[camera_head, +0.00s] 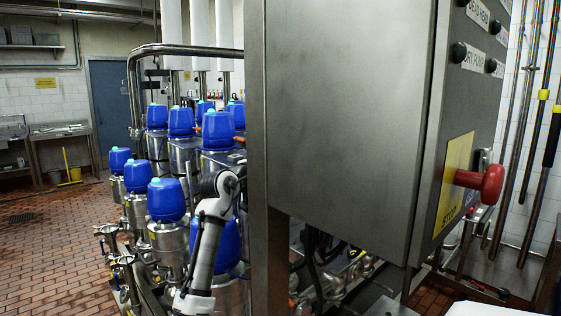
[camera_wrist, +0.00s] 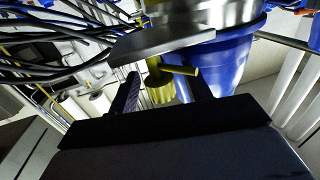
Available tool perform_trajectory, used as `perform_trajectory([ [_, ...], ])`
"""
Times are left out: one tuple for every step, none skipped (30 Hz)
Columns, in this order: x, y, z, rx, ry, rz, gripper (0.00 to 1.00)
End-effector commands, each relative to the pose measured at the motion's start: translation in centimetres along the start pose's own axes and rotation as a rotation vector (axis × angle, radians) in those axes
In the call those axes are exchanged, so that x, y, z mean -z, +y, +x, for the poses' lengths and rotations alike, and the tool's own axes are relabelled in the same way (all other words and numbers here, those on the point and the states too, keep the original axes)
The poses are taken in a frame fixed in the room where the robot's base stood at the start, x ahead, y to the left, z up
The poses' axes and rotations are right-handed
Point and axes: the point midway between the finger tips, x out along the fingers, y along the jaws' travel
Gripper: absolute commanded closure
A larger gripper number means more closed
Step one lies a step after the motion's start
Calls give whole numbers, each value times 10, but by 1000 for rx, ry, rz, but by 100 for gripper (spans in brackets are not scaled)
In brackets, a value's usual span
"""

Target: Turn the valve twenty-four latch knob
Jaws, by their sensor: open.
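A yellow ribbed knob (camera_wrist: 160,88) with a short yellow pin (camera_wrist: 181,69) shows in the wrist view, beside a blue valve head (camera_wrist: 232,55). No number is readable, so I cannot tell whether this is valve twenty-four. My gripper (camera_wrist: 162,80) is open, with one dark finger on each side of the knob in the picture. I cannot tell whether either finger touches it. A grey metal plate (camera_wrist: 165,38) covers part of the knob's upper side. In the head view my arm is in front of a blue valve head (camera_head: 229,243), and my gripper is hidden.
Several blue-capped valves (camera_head: 166,200) stand in rows on steel bodies. A large steel cabinet (camera_head: 345,120) with a red handle (camera_head: 490,184) fills the right side. Black cables (camera_wrist: 60,40) run close by in the wrist view. The tiled floor (camera_head: 50,240) at left is open.

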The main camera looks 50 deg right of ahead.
Motion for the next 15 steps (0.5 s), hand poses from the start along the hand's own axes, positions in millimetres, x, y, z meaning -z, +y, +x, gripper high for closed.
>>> perform_trajectory([
  [0,0,1,0,0,0,51],
  [0,0,1,0,0,0,51],
  [0,0,1,0,0,0,51],
  [0,0,1,0,0,0,51],
  [0,0,1,0,0,0,51],
  [0,0,1,0,0,0,51],
  [0,0,1,0,0,0,51],
  [0,0,1,0,0,0,54],
  [0,0,1,0,0,0,59],
  [0,0,1,0,0,0,63],
  [0,0,1,0,0,0,67],
  [0,0,1,0,0,0,72],
  [0,0,1,0,0,0,76],
  [0,0,1,0,0,0,80],
  [0,0,1,0,0,0,85],
])
